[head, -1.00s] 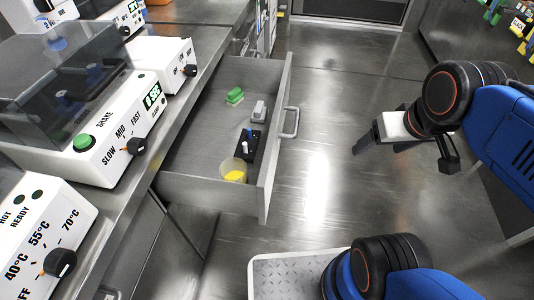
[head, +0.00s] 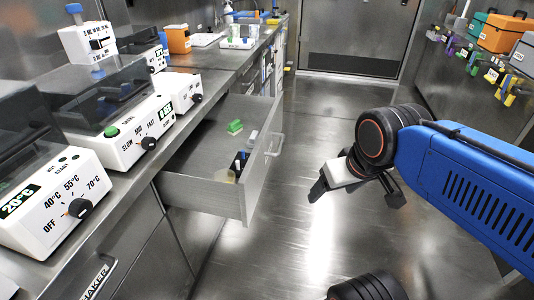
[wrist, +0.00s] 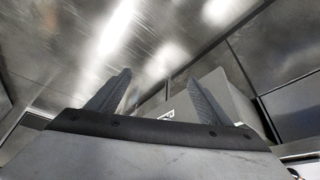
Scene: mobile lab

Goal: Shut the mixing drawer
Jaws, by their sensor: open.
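The mixing drawer (head: 214,196) stands pulled out from under the left counter in the head view, its front panel (head: 262,165) facing right with a bar handle (head: 275,146). Inside it lie a green block (head: 235,127), a grey item, a dark holder (head: 241,160) and a cup partly hidden by the drawer wall. My gripper (head: 314,192) is to the right of the drawer front, apart from it, above the floor. In the wrist view my gripper's two fingers (wrist: 155,95) are spread, with nothing between them that I can see being held.
The left counter carries a heater with a temperature dial (head: 50,205) and a shaker with a speed dial (head: 125,140). Open floor (head: 310,130) lies between the drawer and the right wall, where cases (head: 503,32) sit on a shelf. A door (head: 350,40) closes the far end.

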